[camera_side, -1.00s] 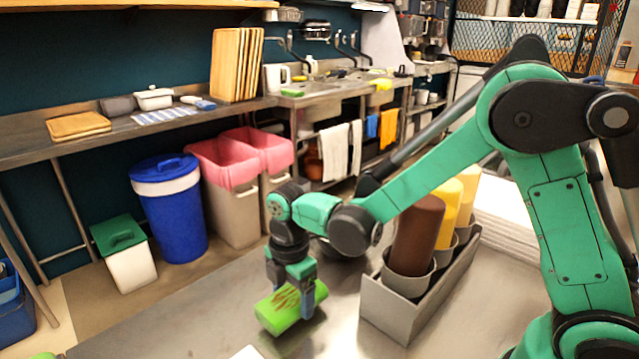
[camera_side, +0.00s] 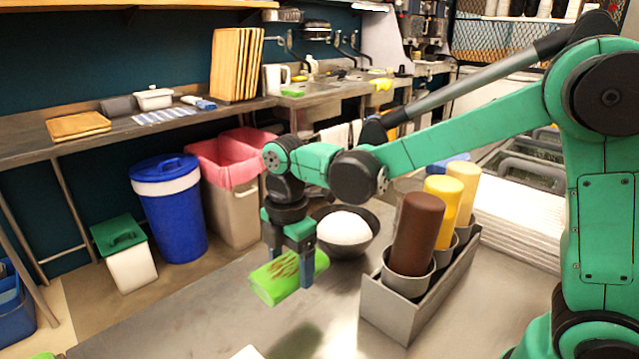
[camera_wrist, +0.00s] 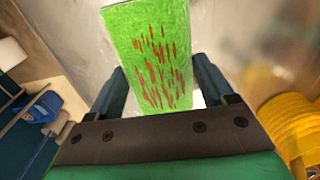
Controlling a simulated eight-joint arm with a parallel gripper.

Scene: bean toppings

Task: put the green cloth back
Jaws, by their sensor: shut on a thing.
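The green cloth (camera_side: 272,281) is a folded light-green block with reddish-brown stains on its upper side. My gripper (camera_side: 292,272) is shut on it and holds it above the steel counter, with a dark shadow on the counter below and to the right. In the wrist view the cloth (camera_wrist: 150,55) lies between my two fingers (camera_wrist: 160,90) and sticks out ahead of them, its red streaks facing the camera. A small green edge (camera_side: 43,355) shows at the bottom left of the side view; I cannot tell what it is.
A dark bowl with white contents (camera_side: 345,230) stands behind my gripper. A grey holder (camera_side: 385,310) with brown (camera_side: 418,235) and yellow (camera_side: 444,207) bottles stands to the right. A white corner (camera_side: 246,353) shows at the front edge. The steel counter (camera_side: 190,325) is clear at front left.

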